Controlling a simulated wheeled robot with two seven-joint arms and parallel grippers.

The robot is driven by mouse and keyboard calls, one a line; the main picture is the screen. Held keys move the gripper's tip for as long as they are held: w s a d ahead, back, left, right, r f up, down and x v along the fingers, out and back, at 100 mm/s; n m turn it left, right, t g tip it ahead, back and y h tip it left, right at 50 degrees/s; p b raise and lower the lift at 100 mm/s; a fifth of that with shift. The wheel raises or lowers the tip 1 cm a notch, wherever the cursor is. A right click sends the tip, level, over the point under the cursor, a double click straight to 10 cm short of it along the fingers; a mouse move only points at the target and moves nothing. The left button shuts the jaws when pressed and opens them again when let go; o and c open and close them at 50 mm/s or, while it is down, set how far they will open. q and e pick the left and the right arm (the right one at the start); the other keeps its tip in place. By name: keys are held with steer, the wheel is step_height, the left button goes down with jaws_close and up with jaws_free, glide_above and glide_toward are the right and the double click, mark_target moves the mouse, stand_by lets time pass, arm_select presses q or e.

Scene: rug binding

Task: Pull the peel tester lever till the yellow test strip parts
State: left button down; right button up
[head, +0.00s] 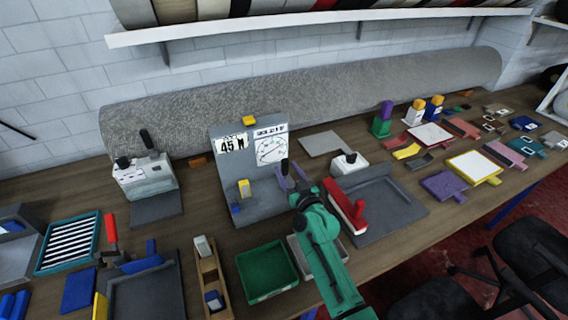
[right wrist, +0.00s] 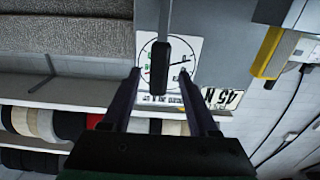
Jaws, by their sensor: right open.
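The peel tester is a grey upright panel (head: 226,156) on the bench, with a dial (head: 270,150) and a "45 N" card (head: 232,144). The black lever grip (head: 284,166) stands at the panel's right side. My right gripper (head: 292,178) is open at the lever. In the right wrist view, the dark grip (right wrist: 166,50) lies between the open fingers (right wrist: 160,74), with gaps on both sides. My left gripper is out of view.
A green tray (head: 267,272) stands in front of the tester. A grey plate with a red-handled tool (head: 347,207) is close on the right of my arm. A rolled grey carpet (head: 300,95) lies behind, under a shelf (head: 330,18).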

steer(key=x, duration=0.2)
steer(key=shift+w+f, duration=0.15)
steer(key=shift+w, duration=0.25)
steer(key=shift+s+r, duration=0.15)
steer(key=shift+r, duration=0.1)
steer(key=c, duration=0.3)
steer(key=shift+a+f, duration=0.1)
jaws_close()
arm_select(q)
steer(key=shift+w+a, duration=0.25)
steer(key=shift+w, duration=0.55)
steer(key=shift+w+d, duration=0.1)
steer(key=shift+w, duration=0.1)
arm_select(e)
steer(key=shift+f, duration=0.1)
